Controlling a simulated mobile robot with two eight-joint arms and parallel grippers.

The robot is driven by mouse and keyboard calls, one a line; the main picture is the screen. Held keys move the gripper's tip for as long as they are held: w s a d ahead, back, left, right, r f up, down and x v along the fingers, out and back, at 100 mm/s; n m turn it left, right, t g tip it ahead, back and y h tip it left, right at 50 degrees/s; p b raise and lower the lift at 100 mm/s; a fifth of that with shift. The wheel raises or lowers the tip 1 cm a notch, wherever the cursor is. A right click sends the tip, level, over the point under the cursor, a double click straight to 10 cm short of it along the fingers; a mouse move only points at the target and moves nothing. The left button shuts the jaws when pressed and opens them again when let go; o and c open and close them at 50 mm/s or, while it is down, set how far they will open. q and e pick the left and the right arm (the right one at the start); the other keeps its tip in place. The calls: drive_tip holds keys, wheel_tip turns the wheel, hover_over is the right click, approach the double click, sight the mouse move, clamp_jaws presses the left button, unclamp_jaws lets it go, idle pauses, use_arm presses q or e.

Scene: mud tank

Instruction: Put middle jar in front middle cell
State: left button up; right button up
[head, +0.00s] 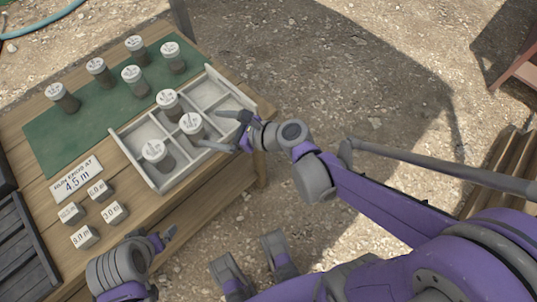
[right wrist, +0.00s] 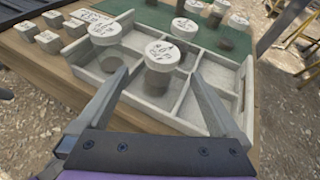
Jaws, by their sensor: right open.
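A grey jar with a white, written-on lid (head: 191,124) stands upright in the front middle cell of the white divided tray (head: 146,177). It also shows in the right wrist view (right wrist: 161,66). My right gripper (head: 214,130) is open, with its fingers on either side of this jar; no grip on it shows. In the right wrist view my right gripper (right wrist: 160,74) has a clear gap between each finger and the jar. Another jar (head: 158,154) stands in the front left cell, and one (head: 168,101) in the back middle cell. My left gripper (head: 160,240) hangs by the table's front edge.
Several more jars, such as one at the back (head: 135,47), stand on the green mat (head: 50,133). A sign (head: 77,180) and several small labelled blocks (head: 100,190) lie left of the tray. A dark slatted crate (head: 20,240) is at the left edge. The tray's right front cell looks empty.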

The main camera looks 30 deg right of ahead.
drive_tip(key=s+d+f+n+g+h, duration=0.2)
drive_tip(key=s+n, duration=0.6)
drive_tip(key=n, duration=0.5)
drive_tip(key=s+d+f+n+g+h, duration=0.3)
drive_tip(key=s+d+n+h, duration=0.4)
drive_tip(key=n, duration=0.7)
drive_tip(key=shift+s+d+f+g, duration=0.3)
drive_tip(key=shift+s+d+f, duration=0.55)
drive_tip(key=shift+s+d, duration=0.25)
